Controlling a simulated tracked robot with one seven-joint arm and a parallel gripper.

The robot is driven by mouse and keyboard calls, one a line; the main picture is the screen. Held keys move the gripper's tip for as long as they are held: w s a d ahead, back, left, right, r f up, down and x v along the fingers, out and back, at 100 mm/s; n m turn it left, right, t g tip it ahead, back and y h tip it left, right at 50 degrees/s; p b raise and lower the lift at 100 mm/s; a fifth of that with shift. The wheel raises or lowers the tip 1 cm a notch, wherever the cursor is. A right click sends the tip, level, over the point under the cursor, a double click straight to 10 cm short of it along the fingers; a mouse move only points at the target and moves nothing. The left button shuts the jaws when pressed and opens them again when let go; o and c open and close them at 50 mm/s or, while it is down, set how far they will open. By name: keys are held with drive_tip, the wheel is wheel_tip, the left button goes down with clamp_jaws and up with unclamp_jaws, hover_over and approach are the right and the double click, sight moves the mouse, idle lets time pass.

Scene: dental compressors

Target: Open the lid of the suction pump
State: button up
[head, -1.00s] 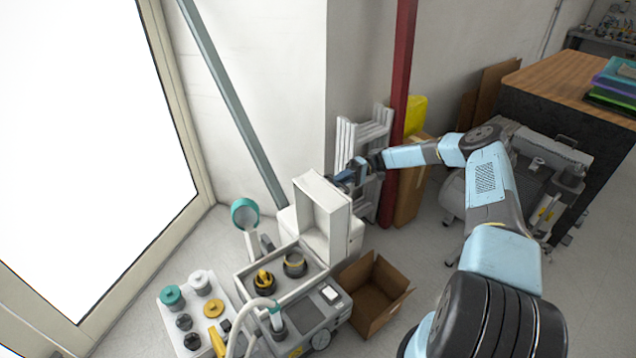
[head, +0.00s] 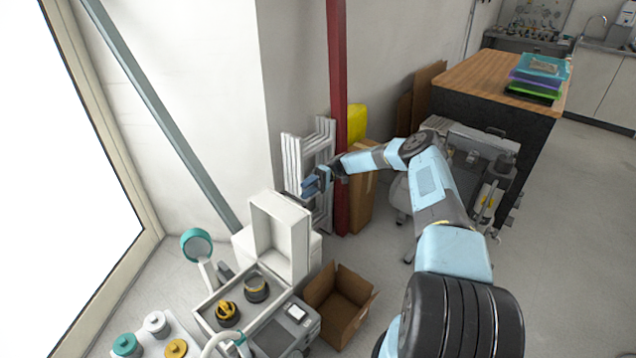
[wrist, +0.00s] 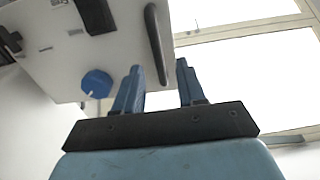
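The suction pump (head: 290,331) stands at the lower left in the head view, with dark jars in its tray. Its white, box-shaped lid (head: 281,229) stands raised and upright at the back, its hollow inside facing the front. My gripper (head: 303,188) is just above and behind the lid's upper right edge; I cannot tell there whether it touches.
An open cardboard box (head: 340,305) is right of the pump. A white folded ladder (head: 308,160) and a red post (head: 338,110) stand close behind my gripper. A compressor (head: 465,165) and a wooden-topped counter (head: 490,75) are at right. Floor at far right is clear.

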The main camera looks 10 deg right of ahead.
drive_tip(key=v, duration=0.7)
drive_tip(key=shift+d, duration=0.15)
drive_tip(key=shift+w, duration=0.1)
